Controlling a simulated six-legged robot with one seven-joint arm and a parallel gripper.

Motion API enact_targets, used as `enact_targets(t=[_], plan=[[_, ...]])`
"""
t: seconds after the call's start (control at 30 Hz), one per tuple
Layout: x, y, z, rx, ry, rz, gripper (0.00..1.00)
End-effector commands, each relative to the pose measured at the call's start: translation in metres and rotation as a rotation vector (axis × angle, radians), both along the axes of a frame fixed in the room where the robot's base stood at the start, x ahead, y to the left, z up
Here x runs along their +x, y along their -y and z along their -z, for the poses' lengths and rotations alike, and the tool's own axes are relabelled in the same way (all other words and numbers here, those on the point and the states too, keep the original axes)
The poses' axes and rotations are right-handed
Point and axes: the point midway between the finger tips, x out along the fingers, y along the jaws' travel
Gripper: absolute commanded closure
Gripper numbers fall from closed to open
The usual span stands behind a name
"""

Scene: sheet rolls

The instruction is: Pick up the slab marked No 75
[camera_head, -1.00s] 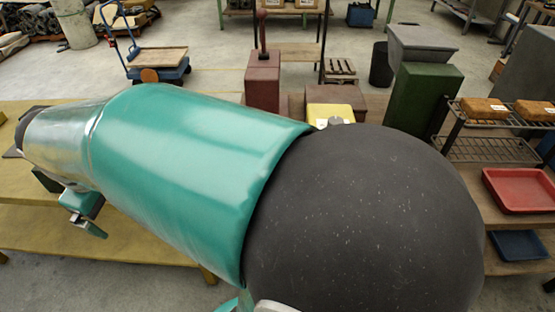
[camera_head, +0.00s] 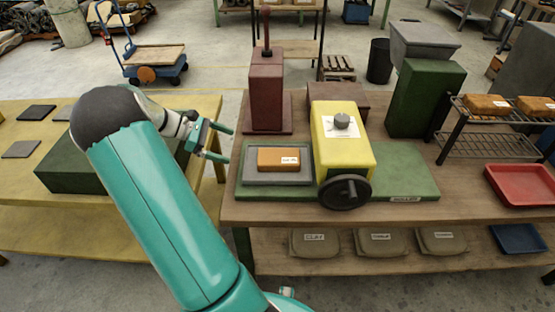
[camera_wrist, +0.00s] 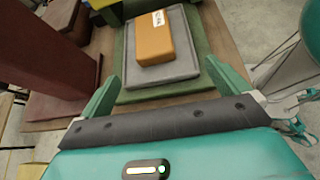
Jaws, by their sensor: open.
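An orange slab (camera_head: 283,159) with a white label lies on a grey plate (camera_head: 250,179) at the left end of the green roller bed. Its label is too small to read surely in the head view. In the wrist view the slab (camera_wrist: 152,42) sits on the grey plate (camera_wrist: 180,66), beyond my fingers, with its label at the far end. My gripper (camera_head: 224,144) is open and empty, left of the slab and apart from it, pointing toward it. In the wrist view my gripper (camera_wrist: 162,73) has its fingers spread wide with nothing between them.
The yellow roller housing (camera_head: 343,140) with a black handwheel (camera_head: 345,191) stands right of the slab. A dark red press (camera_head: 267,98) stands behind. Two more orange blocks (camera_head: 486,104) sit on a rack at right. A red tray (camera_head: 522,188) lies below.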

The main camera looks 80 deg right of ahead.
Motion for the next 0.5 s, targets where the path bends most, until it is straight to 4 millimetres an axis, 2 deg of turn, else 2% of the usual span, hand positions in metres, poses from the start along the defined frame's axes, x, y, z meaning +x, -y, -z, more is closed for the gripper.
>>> enact_targets(t=[0.03, 0.17, 0.37, 0.5], plan=[[-0.007, 0.01, 0.008, 0.011, -0.047, 0.004, 0.0], [-0.018, 0.026, 0.016, 0.027, -0.121, 0.009, 0.0], [-0.035, 0.033, 0.024, 0.034, -0.145, 0.01, 0.0], [-0.059, 0.038, 0.034, 0.033, -0.144, 0.01, 0.0]])
